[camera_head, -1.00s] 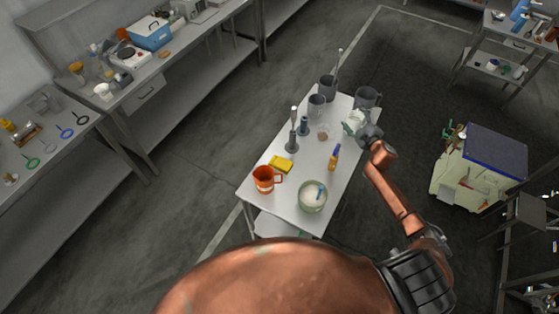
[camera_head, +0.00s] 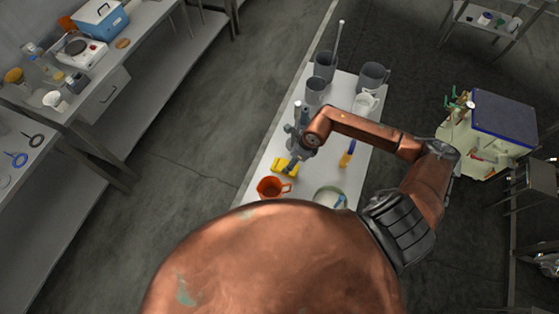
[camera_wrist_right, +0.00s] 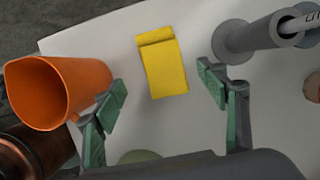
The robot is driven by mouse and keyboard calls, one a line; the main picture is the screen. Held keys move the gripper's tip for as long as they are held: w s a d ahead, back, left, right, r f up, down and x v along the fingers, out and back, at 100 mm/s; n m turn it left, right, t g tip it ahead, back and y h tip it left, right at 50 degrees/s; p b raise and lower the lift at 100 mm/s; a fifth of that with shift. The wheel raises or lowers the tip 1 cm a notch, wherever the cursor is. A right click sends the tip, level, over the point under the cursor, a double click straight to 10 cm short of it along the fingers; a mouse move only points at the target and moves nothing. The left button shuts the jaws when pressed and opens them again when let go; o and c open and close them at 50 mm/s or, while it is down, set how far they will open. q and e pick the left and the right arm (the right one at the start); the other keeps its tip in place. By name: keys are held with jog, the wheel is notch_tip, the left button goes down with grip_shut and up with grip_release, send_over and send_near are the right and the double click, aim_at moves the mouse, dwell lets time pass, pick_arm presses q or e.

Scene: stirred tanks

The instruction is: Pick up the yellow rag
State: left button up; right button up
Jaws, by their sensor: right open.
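The yellow rag (camera_wrist_right: 164,64) lies folded on the white table, in the upper middle of the right wrist view. Nothing is between the pads that I can see held. In the head view my right gripper (camera_head: 291,166) is above the rag, near it; the height gap is hard to tell. My left gripper is not in view.
A pale bowl (camera_head: 330,197), an orange-capped bottle (camera_head: 347,154) and grey jugs (camera_head: 374,76) share the white table (camera_head: 250,187).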

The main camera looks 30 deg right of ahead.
jog(key=x, duration=0.2)
jog(key=shift+d+f+p, duration=0.1)
jog(key=shift+f+p, duration=0.2)
jog(key=shift+p, duration=0.05)
jog(key=shift+f, duration=0.35)
jog(key=p+x, duration=0.1)
jog(key=x, duration=0.2)
jog(key=shift+f+p, duration=0.25)
jog(key=shift+p, duration=0.05)
jog(key=shift+w+f, duration=0.15)
jog(key=shift+f, duration=0.25)
jog(key=c, duration=0.5)
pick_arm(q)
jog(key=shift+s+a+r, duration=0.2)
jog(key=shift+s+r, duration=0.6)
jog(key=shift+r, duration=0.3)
pick_arm(e)
jog(key=c, duration=0.7)
